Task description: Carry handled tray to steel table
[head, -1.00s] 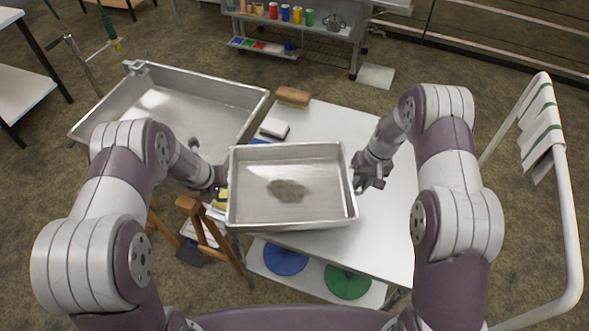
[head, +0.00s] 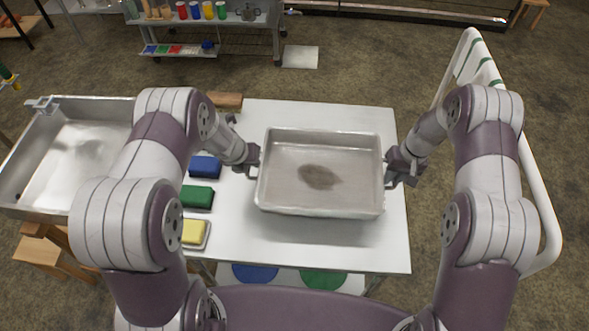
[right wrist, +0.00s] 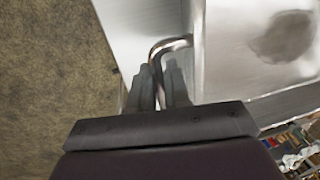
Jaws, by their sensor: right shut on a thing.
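The handled tray (head: 318,207) is a shallow metal pan with a dark brown patch on its floor. It is level over the pale steel table (head: 300,240); a small gap under it is hard to judge. My right gripper (head: 391,176) is shut on the handle at the tray's right end. The right wrist view shows the bent metal handle (right wrist: 170,46) between my right fingers (right wrist: 160,88), with the tray wall (right wrist: 230,60) beside it. My left gripper (head: 251,167) is at the tray's left end and appears closed on the handle there; its fingertips are small and partly hidden.
Blue (head: 205,167), green (head: 197,196) and yellow (head: 194,231) blocks lie along the table's left side, with a brown block (head: 226,100) at the back. A large metal pan (head: 62,160) stands left. A white rail frame (head: 545,200) stands right. The table's front strip is clear.

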